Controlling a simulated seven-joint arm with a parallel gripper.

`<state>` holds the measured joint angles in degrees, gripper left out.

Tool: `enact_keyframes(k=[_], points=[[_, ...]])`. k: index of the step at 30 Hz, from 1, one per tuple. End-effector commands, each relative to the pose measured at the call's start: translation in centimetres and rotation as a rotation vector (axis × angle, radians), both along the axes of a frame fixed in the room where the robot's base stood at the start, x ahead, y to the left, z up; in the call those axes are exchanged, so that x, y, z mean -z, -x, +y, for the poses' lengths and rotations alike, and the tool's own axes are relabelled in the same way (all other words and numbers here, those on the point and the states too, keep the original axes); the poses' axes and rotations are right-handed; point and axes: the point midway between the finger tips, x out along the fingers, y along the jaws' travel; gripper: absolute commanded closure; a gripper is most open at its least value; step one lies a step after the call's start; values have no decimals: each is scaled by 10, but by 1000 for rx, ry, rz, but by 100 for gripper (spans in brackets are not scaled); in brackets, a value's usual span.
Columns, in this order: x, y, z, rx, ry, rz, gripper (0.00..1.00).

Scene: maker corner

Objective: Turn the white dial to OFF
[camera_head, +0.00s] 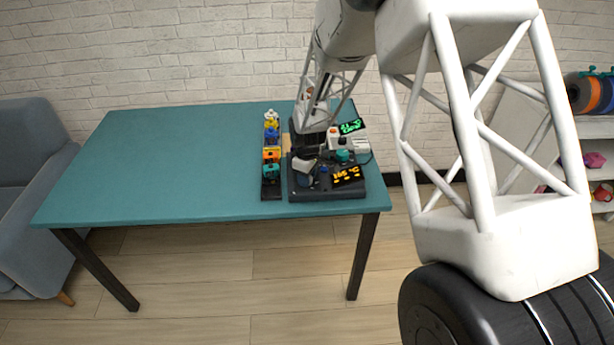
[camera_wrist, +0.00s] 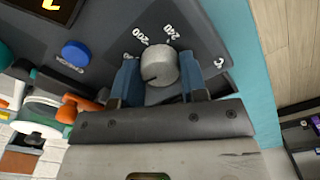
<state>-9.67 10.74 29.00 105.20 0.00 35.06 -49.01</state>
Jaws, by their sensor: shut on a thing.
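The white dial (camera_wrist: 159,65) sits on a dark control panel (camera_wrist: 210,50) in the wrist view. I cannot make out an OFF mark. In the head view my gripper (camera_head: 306,172) is over the dark station (camera_head: 328,193), and the dial cannot be made out there.
A blue button (camera_wrist: 75,53) is on the panel left of the dial. The station has an orange-lit display (camera_head: 348,175); a green-lit display (camera_head: 351,127) is behind. A dark rack (camera_head: 271,190) with coloured parts stands to the left. The teal table (camera_head: 170,165) is clear further left.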

Motion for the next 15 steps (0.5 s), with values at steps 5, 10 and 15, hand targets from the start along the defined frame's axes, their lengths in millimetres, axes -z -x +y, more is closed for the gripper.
enact_keyframes(k=[5, 10, 15], points=[[0, 0, 0, -99, 0, 0, 84], [0, 0, 0, -151, 0, 0, 84], [0, 0, 0, -169, 0, 0, 84]])
